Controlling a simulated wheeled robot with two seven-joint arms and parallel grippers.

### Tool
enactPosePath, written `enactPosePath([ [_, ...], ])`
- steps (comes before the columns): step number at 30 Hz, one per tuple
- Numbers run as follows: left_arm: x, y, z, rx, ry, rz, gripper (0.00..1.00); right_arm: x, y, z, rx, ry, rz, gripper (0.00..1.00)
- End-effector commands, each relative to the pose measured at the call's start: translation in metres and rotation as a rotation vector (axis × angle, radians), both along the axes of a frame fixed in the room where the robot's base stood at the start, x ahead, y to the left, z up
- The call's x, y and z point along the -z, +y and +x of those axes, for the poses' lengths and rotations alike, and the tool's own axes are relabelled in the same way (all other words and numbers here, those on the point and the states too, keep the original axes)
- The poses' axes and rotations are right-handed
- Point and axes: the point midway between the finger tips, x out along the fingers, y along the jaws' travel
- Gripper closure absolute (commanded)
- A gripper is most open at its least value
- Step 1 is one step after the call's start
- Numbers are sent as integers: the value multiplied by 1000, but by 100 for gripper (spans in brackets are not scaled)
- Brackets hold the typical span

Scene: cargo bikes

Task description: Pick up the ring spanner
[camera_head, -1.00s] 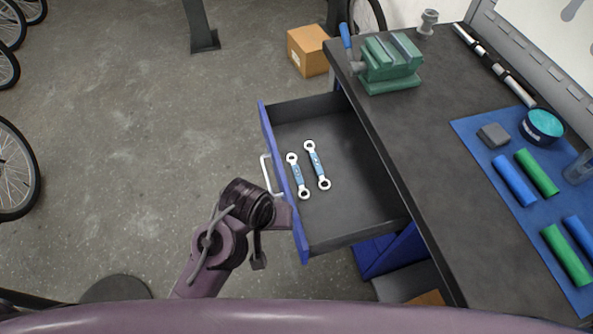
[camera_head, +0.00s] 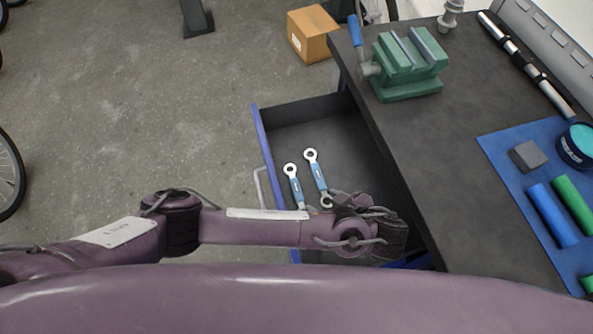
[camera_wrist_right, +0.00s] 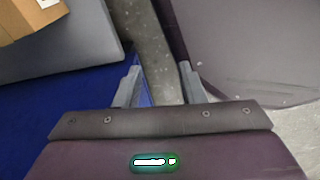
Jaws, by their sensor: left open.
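Two ring spanners with white ring ends and blue middles lie side by side in the open drawer (camera_head: 285,135). The left spanner (camera_head: 294,184) and the right spanner (camera_head: 316,174) show their far ends clearly; my left arm partly covers their near ends. My left gripper (camera_head: 328,207) is low over the drawer beside these near ends, open, mostly hidden by my own wrist. I see no spanner held. In the right wrist view my right gripper (camera_wrist_right: 158,78) has its two fingers apart with nothing between them.
The dark workbench (camera_head: 450,170) stands right of the drawer, with a green vise (camera_head: 408,65) and a blue mat (camera_head: 510,185) holding several items. A cardboard box (camera_head: 313,35) sits on the floor behind.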

Motion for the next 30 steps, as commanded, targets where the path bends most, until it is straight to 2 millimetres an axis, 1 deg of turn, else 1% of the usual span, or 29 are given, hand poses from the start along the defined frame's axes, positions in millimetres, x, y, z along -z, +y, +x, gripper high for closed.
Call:
enactPosePath([
  [1, 13, 9, 14, -26, -96, 31, 46, 14, 0, 3, 0, -3, 0, 64],
  [3, 32, 13, 16, -42, -132, 33, 46, 31, 0, 7, 1, -4, 0, 64],
  [6, 46, 13, 15, -45, -132, 30, 46, 44, 1, 9, 1, 0, -1, 64],
  [8, 51, 13, 15, -44, -133, 29, 46, 48, 2, 7, 1, 2, 0, 64],
  [12, 60, 14, 16, -45, -130, 28, 46, 58, 2, -5, 1, 24, -2, 64],
  [13, 61, 15, 17, -45, -130, 28, 46, 59, 3, -4, 1, 26, -1, 64],
  [14, 63, 16, 18, -46, -130, 29, 46, 58, 5, 4, 1, 18, 0, 64],
  [15, 65, 17, 20, -47, -130, 28, 46, 57, 7, 16, 2, 7, 3, 64],
  [18, 69, 21, 25, -45, -129, 28, 46, 56, 11, 35, 4, -4, 4, 64],
  [21, 71, 25, 28, -45, -129, 28, 46, 53, 13, 49, 6, -10, 5, 64],
  [26, 72, 28, 32, -44, -128, 27, 46, 49, 15, 59, 7, -13, 6, 64],
  [30, 81, 40, 42, -46, -128, 29, 46, 48, 17, 70, 8, -21, 8, 64],
])
